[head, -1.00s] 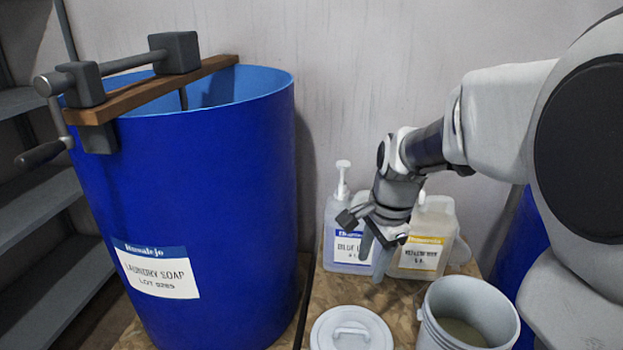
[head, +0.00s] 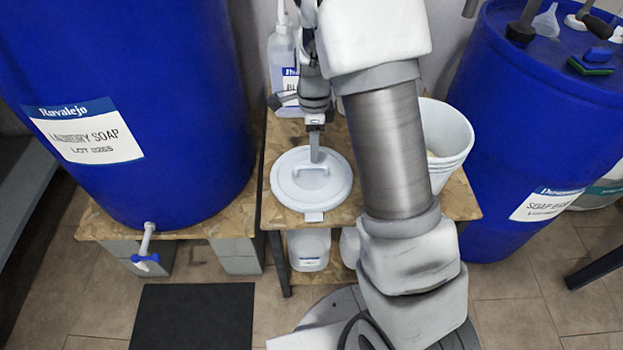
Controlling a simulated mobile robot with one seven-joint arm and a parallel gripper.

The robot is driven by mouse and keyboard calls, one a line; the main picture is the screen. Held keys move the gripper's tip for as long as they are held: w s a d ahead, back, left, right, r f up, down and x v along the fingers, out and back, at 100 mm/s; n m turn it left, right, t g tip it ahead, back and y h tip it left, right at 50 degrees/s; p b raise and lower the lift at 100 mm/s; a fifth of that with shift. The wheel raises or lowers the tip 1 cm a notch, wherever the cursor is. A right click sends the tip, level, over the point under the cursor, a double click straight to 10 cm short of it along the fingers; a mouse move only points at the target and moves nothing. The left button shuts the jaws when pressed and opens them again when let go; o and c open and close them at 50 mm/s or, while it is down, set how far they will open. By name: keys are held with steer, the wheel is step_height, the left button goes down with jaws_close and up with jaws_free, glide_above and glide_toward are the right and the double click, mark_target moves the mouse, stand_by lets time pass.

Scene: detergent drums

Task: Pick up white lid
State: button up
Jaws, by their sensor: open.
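The white lid (head: 287,190) is a round disc with a raised bar handle on top. It lies flat on the wooden shelf top (head: 337,216) near its left side. My gripper (head: 315,158) points down right over the lid, with its fingers at the back of the handle. The jaws are open, though only one finger shows clearly. I cannot tell whether the fingers touch the handle or hang just above it. My arm hides part of the space to the right of the lid.
A white bucket (head: 447,138) stands right of my arm. A pump bottle (head: 283,62) stands behind the lid. A large blue drum (head: 130,60) is at left, another blue drum (head: 540,110) at right. A dark mat (head: 192,316) lies on the floor in front.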

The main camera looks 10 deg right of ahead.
mark_target(311, 166)
steer(key=f+b, duration=0.1)
steer(key=f, duration=0.3)
steer(key=f+b, duration=0.2)
steer(key=f, duration=0.2)
steer(key=shift+w+a, duration=0.1)
steer(key=shift+a, duration=0.1)
steer(key=shift+r, duration=0.1)
jaws_close()
